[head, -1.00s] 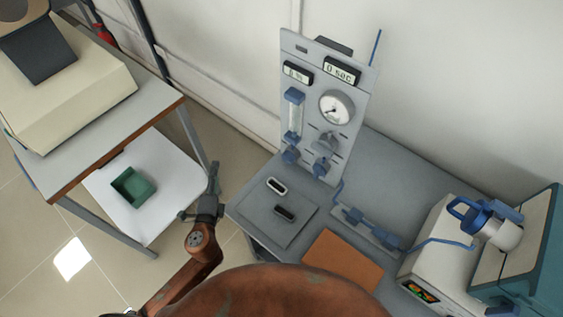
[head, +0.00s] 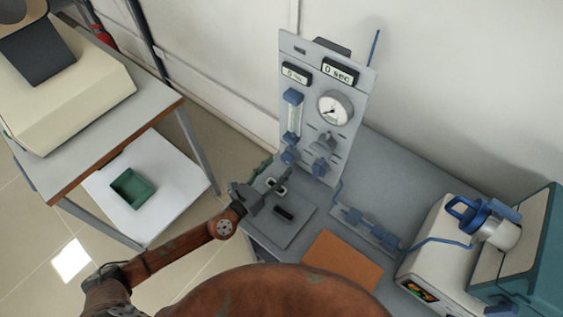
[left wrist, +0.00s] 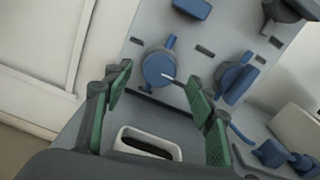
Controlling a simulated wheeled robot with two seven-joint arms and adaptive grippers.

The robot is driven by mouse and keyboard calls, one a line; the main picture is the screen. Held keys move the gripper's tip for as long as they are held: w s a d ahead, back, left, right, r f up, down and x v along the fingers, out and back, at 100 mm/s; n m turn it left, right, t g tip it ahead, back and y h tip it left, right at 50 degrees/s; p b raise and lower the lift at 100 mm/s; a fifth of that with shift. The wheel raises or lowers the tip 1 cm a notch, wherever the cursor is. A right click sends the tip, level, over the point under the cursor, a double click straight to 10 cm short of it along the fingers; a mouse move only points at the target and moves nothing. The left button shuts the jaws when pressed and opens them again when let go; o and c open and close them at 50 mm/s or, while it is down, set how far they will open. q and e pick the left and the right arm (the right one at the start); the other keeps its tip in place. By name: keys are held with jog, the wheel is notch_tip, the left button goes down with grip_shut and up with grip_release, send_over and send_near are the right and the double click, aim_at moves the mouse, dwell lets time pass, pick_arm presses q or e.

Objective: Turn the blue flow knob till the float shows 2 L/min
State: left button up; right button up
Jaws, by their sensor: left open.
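A grey upright panel (head: 352,72) carries a flow tube with blue ends (head: 292,118). The float's level is too small to read. Below the tube is a blue knob (head: 289,156), which also shows in the left wrist view (left wrist: 156,70) with a pale pointer line. A second blue knob (head: 321,166) sits to its right, also in the left wrist view (left wrist: 236,80). My left gripper (head: 268,176) is open, in front of and below the panel's left side. In the left wrist view its green-padded fingers (left wrist: 158,80) frame the left knob, with nothing between them held. My right gripper is not in view.
A white-rimmed dark piece (left wrist: 150,143) lies below the fingers, and a dark block (head: 284,212) lies nearby on the grey bench. A round gauge (head: 335,108) and a "0 sec" display (head: 339,72) are higher on the panel. An orange mat (head: 342,261) lies in front.

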aim_at(285, 159)
pick_arm(q)
jog(key=shift+x, duration=1.55)
